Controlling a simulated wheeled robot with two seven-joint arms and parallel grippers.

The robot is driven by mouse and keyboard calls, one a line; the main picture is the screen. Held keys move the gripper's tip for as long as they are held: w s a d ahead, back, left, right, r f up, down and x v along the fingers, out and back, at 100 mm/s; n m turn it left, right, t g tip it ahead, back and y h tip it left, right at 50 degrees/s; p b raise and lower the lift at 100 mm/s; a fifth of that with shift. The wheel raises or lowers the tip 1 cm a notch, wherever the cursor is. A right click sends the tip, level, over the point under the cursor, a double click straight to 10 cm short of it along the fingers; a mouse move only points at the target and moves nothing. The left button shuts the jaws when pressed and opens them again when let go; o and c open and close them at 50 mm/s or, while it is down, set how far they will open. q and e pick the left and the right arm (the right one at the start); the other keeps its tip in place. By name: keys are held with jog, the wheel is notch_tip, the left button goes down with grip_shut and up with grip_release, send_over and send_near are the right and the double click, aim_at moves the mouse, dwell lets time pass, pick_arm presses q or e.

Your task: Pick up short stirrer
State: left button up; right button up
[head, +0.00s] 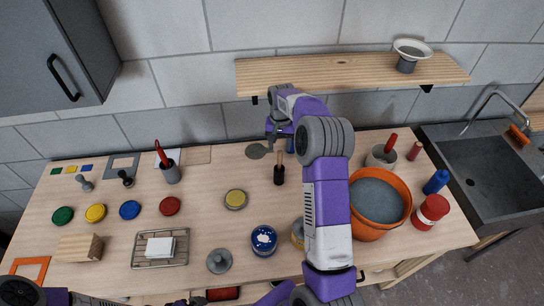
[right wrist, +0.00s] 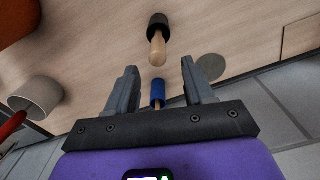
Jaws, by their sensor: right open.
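My right gripper (head: 277,135) is open over the back of the worktable, its jaws apart in the right wrist view (right wrist: 160,88). A short blue piece with a wooden end (right wrist: 158,94) shows between the jaws, with no visible grip on it; its blue shows beside the gripper in the head view (head: 290,146). A wooden stick with a black end (right wrist: 157,42) lies beyond the fingertips; its black part shows in front of the gripper (head: 279,175). I cannot tell for sure which is the short stirrer. Purple and dark parts of mine show at the lower edge; the left jaws are unclear.
An orange bucket (head: 404,222) with grey contents stands right of my right arm, near a pale pot (head: 381,158) and a red can (head: 431,211). A wall shelf (head: 350,70) is above. Bare tabletop lies left of the gripper.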

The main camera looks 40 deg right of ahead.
aim_at(280, 158)
jog(key=f, duration=0.2)
jog(key=f+p, duration=0.1)
jog(key=f, duration=0.4)
jog(key=shift+s+a+f, duration=0.1)
jog(key=shift+s+a, duration=0.1)
jog(key=shift+s, duration=0.1)
jog(key=shift+s, duration=0.1)
grip_shut()
